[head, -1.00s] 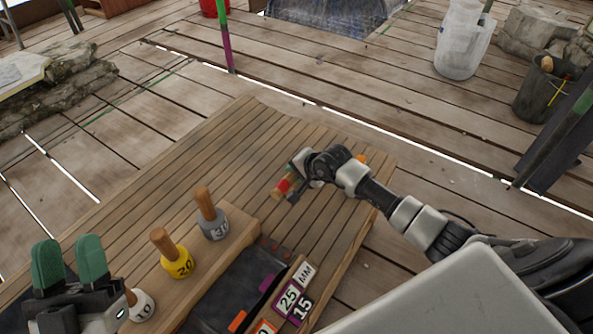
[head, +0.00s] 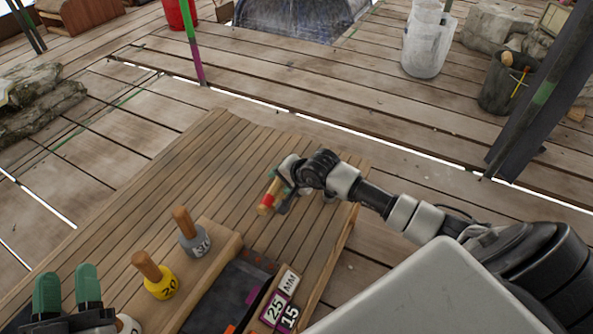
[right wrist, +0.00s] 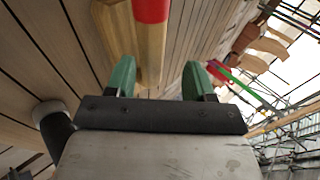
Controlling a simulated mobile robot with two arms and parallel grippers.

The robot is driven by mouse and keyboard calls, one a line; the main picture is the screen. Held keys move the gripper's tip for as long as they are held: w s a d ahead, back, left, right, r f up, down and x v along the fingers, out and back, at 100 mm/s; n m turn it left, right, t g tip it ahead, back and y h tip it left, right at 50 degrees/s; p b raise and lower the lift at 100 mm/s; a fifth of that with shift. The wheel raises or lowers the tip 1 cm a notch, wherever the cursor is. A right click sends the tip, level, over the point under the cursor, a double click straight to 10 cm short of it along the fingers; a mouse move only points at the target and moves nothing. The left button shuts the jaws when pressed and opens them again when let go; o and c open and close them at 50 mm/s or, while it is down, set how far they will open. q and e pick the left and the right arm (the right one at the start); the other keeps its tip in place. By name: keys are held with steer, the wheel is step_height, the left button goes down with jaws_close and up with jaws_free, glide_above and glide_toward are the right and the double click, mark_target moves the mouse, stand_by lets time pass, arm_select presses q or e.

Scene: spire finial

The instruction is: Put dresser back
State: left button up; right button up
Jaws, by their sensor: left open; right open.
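A wooden tool with a red band (head: 267,201), which I take to be the dresser, is at the right part of the slatted bench (head: 215,165). My right gripper (head: 279,191) is at it and hides much of it. In the right wrist view the wooden tool (right wrist: 150,45) runs up from between the two green fingers. The fingers (right wrist: 157,80) stand apart, with a gap showing on the right side. I cannot tell whether the tool touches the bench. My left gripper (head: 68,288) is open and empty at the lower left.
A wooden block holds wooden-handled stamps: a grey one marked 30 (head: 193,240), a yellow one marked 20 (head: 160,284) and a partly hidden white one. The far bench top is clear.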

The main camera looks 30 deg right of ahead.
steer(key=p+v, duration=0.2)
steer(key=v, duration=0.5)
steer(key=s+a+r+m+t+y, duration=0.1)
steer(key=s+a+r+m+y, duration=0.1)
steer(key=a+r+m+y, duration=0.3)
steer(key=s+a+m+y, duration=0.2)
steer(key=s+a+y, duration=0.1)
steer(key=a, duration=0.5)
steer(key=s+a+r+m+t+y, duration=0.25)
steer(key=r+m+t, duration=0.55)
steer(key=m, duration=0.8)
arm_select(q)
step_height(320, 180, down, 6)
steer(key=a+g+y, duration=0.1)
steer(key=g, duration=0.5)
steer(key=shift+f+y, duration=0.25)
steer(key=shift+y, duration=0.15)
arm_select(e)
steer(key=s+d+m+g+h, duration=0.1)
steer(key=s+m+h, duration=0.2)
steer(key=m, duration=1.4)
steer(key=s+f+m+h, duration=0.1)
steer(key=s+m+h, duration=0.2)
steer(key=m+h, duration=0.4)
steer(key=m, duration=0.9)
steer(key=shift+d+f+m+g, duration=0.35)
steer(key=shift+d+m+g, duration=0.05)
